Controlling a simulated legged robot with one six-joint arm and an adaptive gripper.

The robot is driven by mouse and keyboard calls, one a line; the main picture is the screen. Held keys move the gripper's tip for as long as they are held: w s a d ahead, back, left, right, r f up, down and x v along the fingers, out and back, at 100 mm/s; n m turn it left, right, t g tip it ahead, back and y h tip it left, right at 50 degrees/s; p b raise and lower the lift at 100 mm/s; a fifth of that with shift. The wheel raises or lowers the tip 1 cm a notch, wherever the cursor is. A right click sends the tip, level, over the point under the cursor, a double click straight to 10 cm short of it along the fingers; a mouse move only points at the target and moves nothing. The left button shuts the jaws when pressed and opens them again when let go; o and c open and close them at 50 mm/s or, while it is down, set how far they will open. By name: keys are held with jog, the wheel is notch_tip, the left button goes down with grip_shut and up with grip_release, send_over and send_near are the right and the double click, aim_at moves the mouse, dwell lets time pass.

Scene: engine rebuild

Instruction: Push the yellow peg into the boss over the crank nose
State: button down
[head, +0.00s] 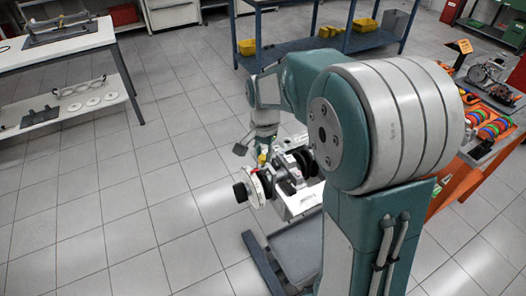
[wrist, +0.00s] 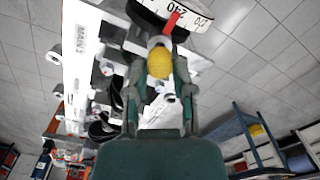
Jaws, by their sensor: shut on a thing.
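The yellow peg (wrist: 159,63) is between the fingertips of my gripper (wrist: 158,70) in the wrist view, and the gripper is shut on it. A pale round part, apparently the boss (wrist: 159,42), shows just beyond the peg's far end. I cannot tell whether the peg is in it or only lined up with it. A white degree wheel (wrist: 180,14) with a red pointer (wrist: 172,22) is just past it. In the head view the peg (head: 262,157) is a small yellow spot above the degree wheel (head: 254,187). The black crank nose (head: 240,192) sticks out left of the wheel.
The white engine block (wrist: 82,45), marked MAIN 2, lies close on the left in the wrist view. A white table (head: 60,46) stands at the far left. A blue bench (head: 300,46) with yellow bins is behind. An orange cart (head: 470,178) is at right. The left floor is clear.

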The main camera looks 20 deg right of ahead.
jog(key=shift+f, duration=0.8)
dwell(0.4)
jog(key=c, duration=0.7)
grip_release()
jog(key=shift+r, duration=1.5)
jog(key=o, duration=0.5)
jog(key=shift+o, duration=0.2)
notch_tip(320, 180, up, 12)
